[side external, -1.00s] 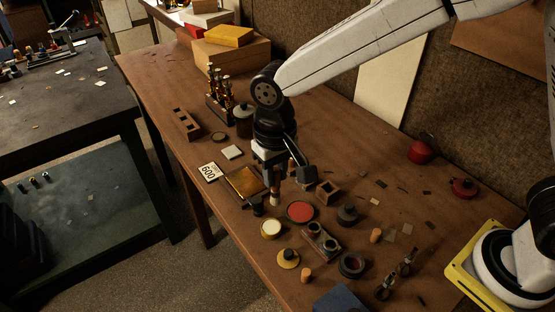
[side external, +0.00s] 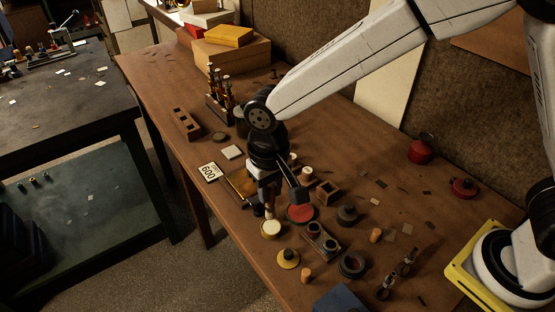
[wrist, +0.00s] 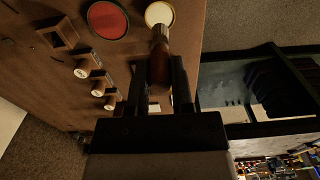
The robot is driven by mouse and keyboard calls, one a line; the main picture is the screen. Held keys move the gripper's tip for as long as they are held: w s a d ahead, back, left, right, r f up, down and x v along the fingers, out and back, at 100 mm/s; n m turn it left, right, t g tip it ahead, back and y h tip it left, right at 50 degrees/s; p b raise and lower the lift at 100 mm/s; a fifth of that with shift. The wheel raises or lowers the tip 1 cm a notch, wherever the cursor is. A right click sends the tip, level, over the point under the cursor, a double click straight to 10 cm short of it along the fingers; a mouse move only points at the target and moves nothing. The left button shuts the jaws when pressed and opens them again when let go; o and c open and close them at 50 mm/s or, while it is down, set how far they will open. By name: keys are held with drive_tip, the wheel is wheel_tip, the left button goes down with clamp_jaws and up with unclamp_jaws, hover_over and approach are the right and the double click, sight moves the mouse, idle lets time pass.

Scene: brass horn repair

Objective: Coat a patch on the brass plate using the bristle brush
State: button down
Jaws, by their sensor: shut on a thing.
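My gripper (side external: 264,197) is shut on the bristle brush (side external: 269,212), which points down with its pale tip just above or at the cream-filled round dish (side external: 271,229). Contact cannot be told.
A red-filled dish (side external: 301,213) sits right of the cream dish. A small wooden box (side external: 328,192), a dark round jar (side external: 347,215) and a block with round holes (side external: 322,242) stand nearby. A "600" card (side external: 209,172) lies left of the plate. White-topped wooden pieces (wrist: 85,68) stand beside my gripper.

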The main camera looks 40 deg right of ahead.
sight(271, 202)
drive_tip(key=shift+f, duration=1.35)
drive_tip(key=shift+f, duration=0.65)
idle(1.7)
drive_tip(key=shift+r, duration=0.2)
drive_tip(key=shift+r, duration=3.4)
drive_tip(key=w+d+r+m, duration=0.1)
drive_tip(key=w+d+r, duration=0.1)
drive_tip(key=d, duration=0.5)
drive_tip(key=w+d+r+m, duration=0.1)
drive_tip(key=w+d+r, duration=0.1)
drive_tip(key=d, duration=0.6)
drive_tip(key=w+d+r+m, duration=0.1)
drive_tip(key=w+d+r, duration=0.2)
drive_tip(key=d, duration=0.5)
drive_tip(key=shift+w, duration=0.7)
